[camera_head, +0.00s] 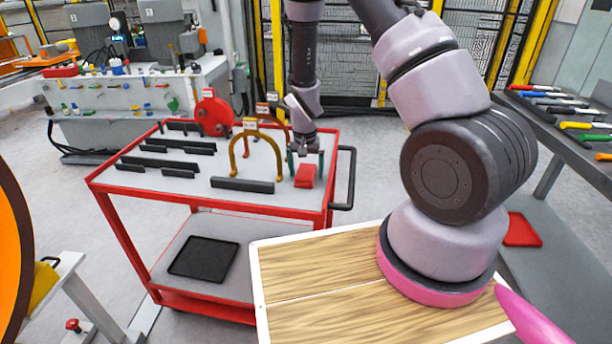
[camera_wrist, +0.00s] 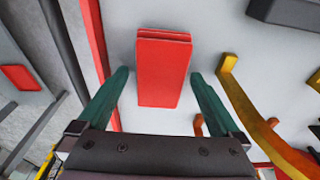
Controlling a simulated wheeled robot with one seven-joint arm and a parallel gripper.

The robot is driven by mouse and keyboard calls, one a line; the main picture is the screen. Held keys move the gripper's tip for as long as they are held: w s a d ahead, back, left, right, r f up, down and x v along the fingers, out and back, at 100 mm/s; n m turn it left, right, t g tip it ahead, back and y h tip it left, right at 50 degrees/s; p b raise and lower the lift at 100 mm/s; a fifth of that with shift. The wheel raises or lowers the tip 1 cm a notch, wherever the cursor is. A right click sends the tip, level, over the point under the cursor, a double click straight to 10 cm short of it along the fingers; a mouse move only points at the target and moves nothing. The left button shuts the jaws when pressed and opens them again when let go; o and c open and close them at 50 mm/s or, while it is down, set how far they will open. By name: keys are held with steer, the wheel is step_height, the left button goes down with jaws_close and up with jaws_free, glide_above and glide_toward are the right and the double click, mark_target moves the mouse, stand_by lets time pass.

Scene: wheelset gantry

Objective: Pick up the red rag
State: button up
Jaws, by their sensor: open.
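The red rag (camera_head: 305,175) lies folded on the grey top of the red cart (camera_head: 220,195), near its right edge. In the wrist view the red rag (camera_wrist: 163,68) shows as a flat rectangular block between and beyond my fingertips. My gripper (camera_head: 306,158) is open and points down over the rag. Its two green fingers (camera_wrist: 158,78) stand on either side of the rag, with a visible gap on each side. I cannot tell how far the fingertips are above the cart top.
A yellow-brown arch (camera_head: 240,150) stands just left of the rag; it also shows close to a finger in the wrist view (camera_wrist: 250,110). Black bars (camera_head: 243,185) and a red reel (camera_head: 214,112) share the cart top. The black cart handle (camera_head: 350,178) is to the right.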

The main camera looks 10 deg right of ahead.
mark_target(306, 170)
steer(key=shift+f, duration=0.1)
steer(key=shift+c, duration=0.3)
steer(key=c, duration=1.2)
step_height(306, 170, up, 10)
steer(key=shift+r, duration=0.1)
steer(key=shift+c, duration=0.2)
